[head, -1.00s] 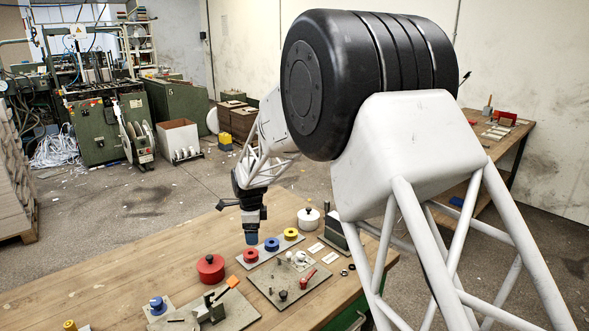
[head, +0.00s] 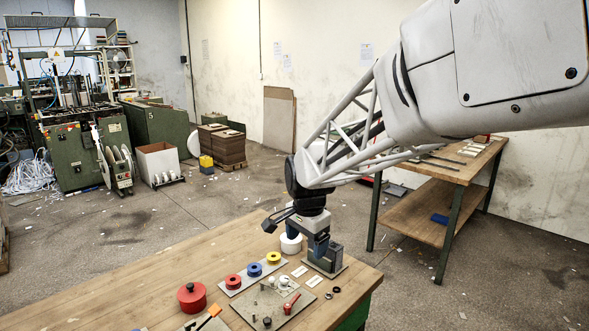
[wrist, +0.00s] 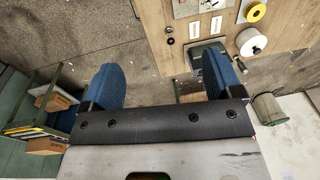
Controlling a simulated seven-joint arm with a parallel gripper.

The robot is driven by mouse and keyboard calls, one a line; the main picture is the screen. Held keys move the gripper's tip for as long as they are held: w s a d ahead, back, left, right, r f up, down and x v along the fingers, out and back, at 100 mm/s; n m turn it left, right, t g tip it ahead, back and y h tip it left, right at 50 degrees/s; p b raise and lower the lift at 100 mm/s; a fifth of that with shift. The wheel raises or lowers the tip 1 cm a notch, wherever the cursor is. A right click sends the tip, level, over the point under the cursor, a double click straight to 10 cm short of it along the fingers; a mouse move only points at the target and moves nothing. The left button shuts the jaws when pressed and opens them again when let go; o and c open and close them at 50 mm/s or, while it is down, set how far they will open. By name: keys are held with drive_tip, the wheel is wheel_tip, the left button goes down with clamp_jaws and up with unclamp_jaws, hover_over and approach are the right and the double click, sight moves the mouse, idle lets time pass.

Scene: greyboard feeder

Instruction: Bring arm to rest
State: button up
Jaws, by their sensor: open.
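My gripper (head: 319,243) hangs low over the right end of the wooden workbench (head: 120,297), in front of a dark grey upright block on a plate (head: 331,264) in the head view. I cannot tell the exact gap to that block. In the wrist view the gripper (wrist: 163,80) has its two blue fingers wide apart, with nothing between them. The bench (wrist: 160,35) edge and the floor show beyond the fingers.
A white pot (head: 291,243) stands close left of my gripper. Red (head: 233,281), blue (head: 254,269) and yellow (head: 273,258) discs sit on a strip. A metal plate (head: 250,309) bears a red lever. A red pot (head: 192,297) stands left. A second table (head: 437,172) is behind.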

drive_tip(key=s+d+n, duration=0.4)
drive_tip(key=s+d, duration=0.4)
drive_tip(key=s, duration=0.7)
drive_tip(key=s+d+r+n+t, duration=0.1)
drive_tip(key=s+d+n, duration=0.4)
drive_tip(key=s, duration=1)
drive_tip(key=d, duration=0.2)
drive_tip(key=shift+s+d+r, duration=0.2)
drive_tip(key=shift+s+d, duration=0.1)
drive_tip(key=shift+d, duration=0.05)
